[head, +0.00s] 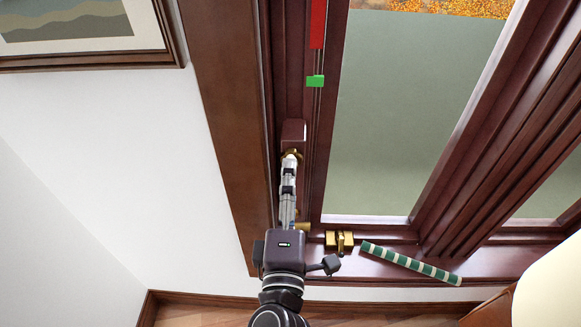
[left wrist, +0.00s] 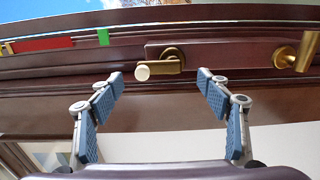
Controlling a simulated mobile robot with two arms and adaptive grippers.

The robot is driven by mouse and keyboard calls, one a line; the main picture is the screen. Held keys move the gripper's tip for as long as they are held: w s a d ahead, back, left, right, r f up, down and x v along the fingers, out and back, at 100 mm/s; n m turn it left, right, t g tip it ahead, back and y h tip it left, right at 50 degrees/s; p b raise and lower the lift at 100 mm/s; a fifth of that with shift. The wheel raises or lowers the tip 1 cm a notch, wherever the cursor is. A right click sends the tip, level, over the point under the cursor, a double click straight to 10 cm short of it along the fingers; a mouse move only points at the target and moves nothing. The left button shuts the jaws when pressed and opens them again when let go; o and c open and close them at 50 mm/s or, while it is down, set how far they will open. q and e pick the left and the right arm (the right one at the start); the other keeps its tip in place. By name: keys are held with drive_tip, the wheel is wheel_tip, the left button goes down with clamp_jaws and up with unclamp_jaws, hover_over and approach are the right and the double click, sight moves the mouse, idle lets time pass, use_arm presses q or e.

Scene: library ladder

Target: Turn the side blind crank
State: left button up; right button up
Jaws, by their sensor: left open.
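The side blind crank is a small brass arm (left wrist: 172,62) with a cream knob (left wrist: 143,72), mounted on a dark plate on the left window frame. In the head view its dark housing (head: 294,131) shows, with a bit of brass (head: 291,154) below it; the gripper hides most of the crank. My left gripper (left wrist: 160,80) is open, its two fingers spread to either side of the knob, which appears between and just beyond the tips. The knob looks clear of both fingers. In the head view the left gripper (head: 290,166) is seen from behind, right at the crank. My right gripper is out of view.
A red strip (head: 318,25) and a green marker (head: 315,81) sit on the frame above the crank. A brass fitting (head: 340,241) and a green-and-white striped rod (head: 410,263) are on the sill. A framed picture (head: 75,30) hangs left. White wall is clear.

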use_arm(q)
drive_tip(key=s, duration=0.5)
drive_tip(key=shift+s, duration=0.15)
idle(0.3)
